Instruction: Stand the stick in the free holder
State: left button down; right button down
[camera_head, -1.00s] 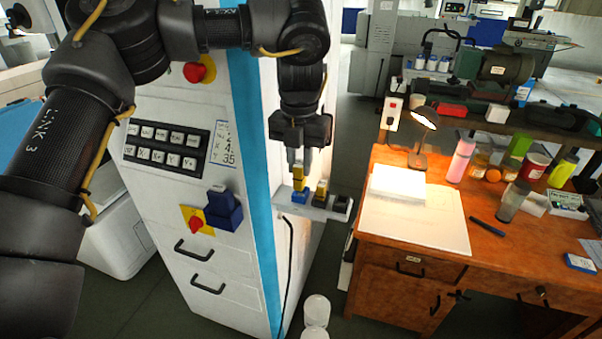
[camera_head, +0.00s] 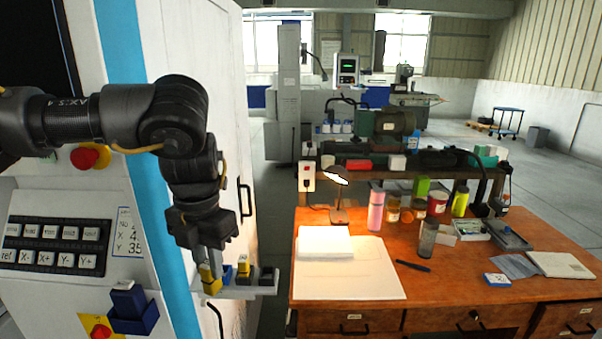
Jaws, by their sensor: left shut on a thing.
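My left gripper (camera_head: 210,255) points down at the side of the white machine and is shut on a yellow stick (camera_head: 210,276). The stick looks upright, at the left end of a small white ledge (camera_head: 250,292). I cannot tell whether its lower end is inside a holder or just above one. Along the ledge to the right stand a small holder with a yellow top piece (camera_head: 243,264) and a black holder (camera_head: 266,275) with no stick seen in it. My right gripper is not in view.
A blue box (camera_head: 132,308) sits below the keys. Right of the ledge is a wooden desk (camera_head: 440,285) with papers, a lamp (camera_head: 338,190) and several bottles.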

pick_arm(q)
jog(key=s+a+f+m, duration=0.2)
jog(key=s+f+m, duration=0.3)
jog(key=f+m, duration=0.4)
jog(key=s+a+f+m, duration=0.2)
jog(key=s+f+m, duration=0.3)
jog(key=m, duration=1.8)
jog(key=shift+s+a+f, duration=0.2)
jog(key=shift+a+f, duration=0.1)
jog(key=shift+f, duration=1.6)
jog(key=w+n, duration=0.5)
jog(key=w, duration=0.1)
jog(key=shift+d+r+n, duration=0.1)
jog(key=shift+r+n, duration=0.05)
jog(key=shift+n, duration=0.15)
